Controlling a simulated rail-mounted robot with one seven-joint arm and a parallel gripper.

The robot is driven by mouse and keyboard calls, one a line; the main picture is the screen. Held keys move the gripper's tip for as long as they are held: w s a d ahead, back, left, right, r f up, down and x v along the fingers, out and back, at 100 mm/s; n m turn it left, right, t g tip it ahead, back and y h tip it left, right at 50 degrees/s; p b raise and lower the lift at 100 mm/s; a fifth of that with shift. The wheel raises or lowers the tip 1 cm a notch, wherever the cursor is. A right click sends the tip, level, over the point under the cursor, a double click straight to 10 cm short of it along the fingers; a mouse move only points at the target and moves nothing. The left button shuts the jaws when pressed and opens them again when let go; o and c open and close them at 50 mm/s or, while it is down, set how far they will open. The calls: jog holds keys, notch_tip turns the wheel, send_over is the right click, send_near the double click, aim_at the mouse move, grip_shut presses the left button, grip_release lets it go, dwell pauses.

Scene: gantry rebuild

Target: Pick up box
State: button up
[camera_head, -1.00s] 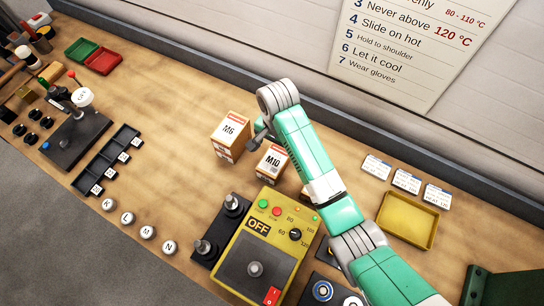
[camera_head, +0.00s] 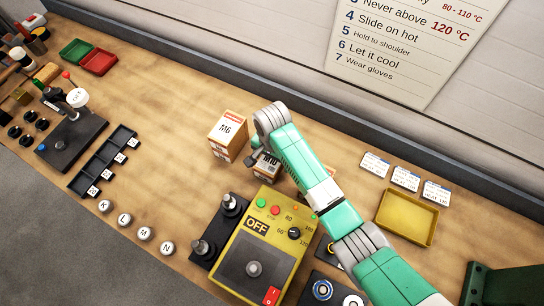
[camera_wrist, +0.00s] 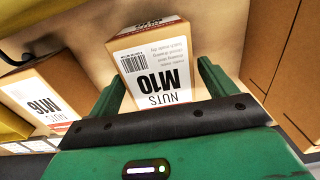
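The orange-and-white M10 box (camera_head: 267,167) stands on the bench, its label partly covered by my gripper (camera_head: 257,156) in the head view. In the wrist view the M10 box (camera_wrist: 158,62) lies between the two green fingers of my gripper (camera_wrist: 163,78), one finger on each side. The fingers are apart; whether either touches the box is hard to tell. The M6 box (camera_head: 228,133) stands to the upper left of the M10 box. An M16 box (camera_wrist: 40,98) is at the left of the wrist view; my arm mostly hides it in the head view.
A yellow control unit (camera_head: 257,255) marked OFF stands close in front of the boxes. A yellow tray (camera_head: 407,218) and label cards (camera_head: 405,179) lie to the right. A black slotted rack (camera_head: 104,162) is at the left. Bench left of the M6 box is clear.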

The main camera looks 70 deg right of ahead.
jog(key=c, duration=1.2)
jog(key=shift+o, duration=0.2)
jog(key=shift+r, duration=0.15)
notch_tip(320, 180, up, 10)
jog(key=shift+f+p, duration=0.1)
jog(key=shift+p, duration=0.5)
